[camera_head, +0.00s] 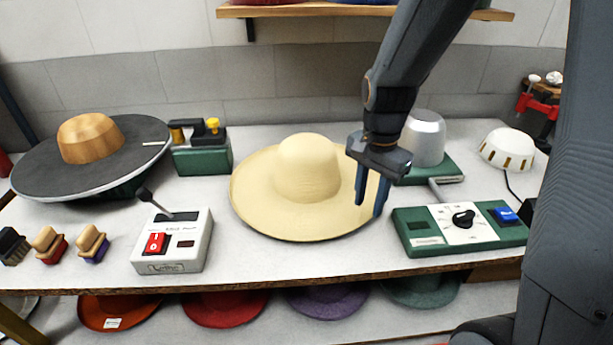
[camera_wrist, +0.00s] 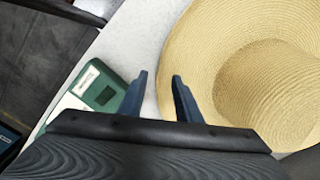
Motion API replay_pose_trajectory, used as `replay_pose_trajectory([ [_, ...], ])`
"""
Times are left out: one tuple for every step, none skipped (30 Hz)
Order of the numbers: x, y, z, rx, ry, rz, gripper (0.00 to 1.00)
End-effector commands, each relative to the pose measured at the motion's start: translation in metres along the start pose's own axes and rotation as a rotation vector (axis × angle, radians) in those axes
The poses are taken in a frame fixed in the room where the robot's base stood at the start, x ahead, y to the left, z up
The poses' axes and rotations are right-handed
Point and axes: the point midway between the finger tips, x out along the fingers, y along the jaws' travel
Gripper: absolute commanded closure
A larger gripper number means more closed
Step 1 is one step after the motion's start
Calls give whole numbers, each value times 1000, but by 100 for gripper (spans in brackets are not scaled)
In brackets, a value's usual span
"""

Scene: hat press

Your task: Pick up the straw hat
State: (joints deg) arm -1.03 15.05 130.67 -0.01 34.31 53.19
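The straw hat (camera_head: 305,170) is pale yellow with a wide round brim and a domed crown. It lies crown up on the white table (camera_head: 240,255), in the middle of the head view. In the wrist view the hat (camera_wrist: 215,50) fills the upper right. There the open gripper (camera_wrist: 163,85) shows one finger over the bare table and the other overlapping the brim's edge. I cannot tell whether the fingers touch the brim.
A green control box with a dial (camera_head: 460,225) stands right of the hat. Behind it is a metal dome (camera_head: 423,138) on a green base. A white switch box (camera_head: 174,242) with a lever stands left. A dark disc with a wooden block (camera_head: 90,138) fills the far left.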

Motion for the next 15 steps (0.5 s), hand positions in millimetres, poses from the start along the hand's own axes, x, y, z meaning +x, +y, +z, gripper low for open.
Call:
replay_pose_trajectory([
  [6,2,2,-1,-2,3,69],
  [10,2,3,-1,-3,4,69],
  [15,2,4,-1,-3,3,69],
  [19,2,5,-2,-3,4,69],
  [23,2,6,-2,-2,3,69],
  [28,2,6,-2,-2,3,69],
  [31,1,5,-2,-2,2,69],
  [34,1,5,-2,-1,2,69],
  [37,1,5,-3,-1,2,69],
  [39,1,5,-3,-1,1,69],
  [41,1,5,-3,-1,1,69],
  [42,1,5,-3,0,0,69],
  [43,1,5,-3,0,0,69],
  [43,1,5,-3,0,0,69],
  [43,1,5,-3,1,-1,69],
])
